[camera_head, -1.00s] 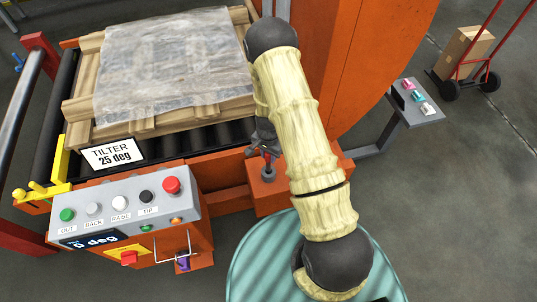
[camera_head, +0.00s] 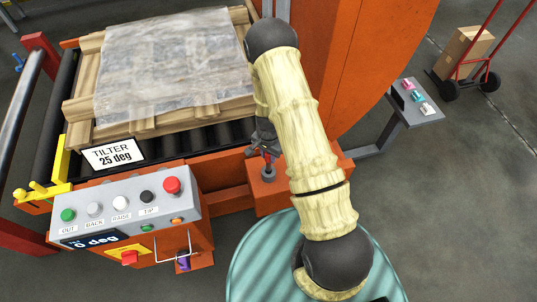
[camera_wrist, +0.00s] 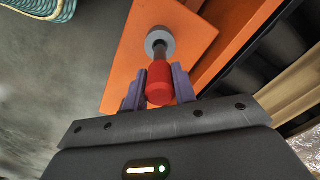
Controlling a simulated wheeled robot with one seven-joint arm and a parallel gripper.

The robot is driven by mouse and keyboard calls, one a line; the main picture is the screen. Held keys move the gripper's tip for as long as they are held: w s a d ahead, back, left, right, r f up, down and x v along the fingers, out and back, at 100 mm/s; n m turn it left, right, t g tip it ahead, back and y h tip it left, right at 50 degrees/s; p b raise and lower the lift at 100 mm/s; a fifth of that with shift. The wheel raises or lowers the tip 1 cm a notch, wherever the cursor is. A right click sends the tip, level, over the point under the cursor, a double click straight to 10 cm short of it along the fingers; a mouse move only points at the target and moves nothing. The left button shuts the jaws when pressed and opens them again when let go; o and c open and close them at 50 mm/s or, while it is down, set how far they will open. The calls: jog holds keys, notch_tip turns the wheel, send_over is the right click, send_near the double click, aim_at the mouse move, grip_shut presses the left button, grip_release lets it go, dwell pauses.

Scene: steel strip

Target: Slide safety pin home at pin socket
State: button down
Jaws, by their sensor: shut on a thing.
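The safety pin (camera_wrist: 159,80) has a red grip and a dark shank. In the wrist view my gripper (camera_wrist: 160,84) is shut on the red grip, one finger on each side. The shank's far end meets a grey ring, the pin socket (camera_wrist: 159,40), on an orange plate. I cannot tell how deep the shank sits. In the head view the pin (camera_head: 268,158) shows as a small red and dark shape above an orange block (camera_head: 268,190), and my gripper (camera_head: 264,140) is partly hidden by my arm.
A control box (camera_head: 125,203) with several buttons stands left of the orange block. A wrapped pallet load (camera_head: 170,65) lies on the rollers behind. A small shelf (camera_head: 418,108) with coloured items is at right. An orange machine body (camera_head: 375,60) rises behind my arm.

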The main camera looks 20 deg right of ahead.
aim_at(269, 163)
jog(key=shift+f+b, duration=1.95)
jog(key=shift+f, duration=1.05)
jog(key=c, duration=1.1)
grip_release()
jog(key=shift+o, duration=0.2)
jog(key=shift+r, duration=0.15)
notch_tip(269, 163, up, 17)
jog(key=shift+r+p, duration=0.1)
jog(key=shift+p, duration=1.15)
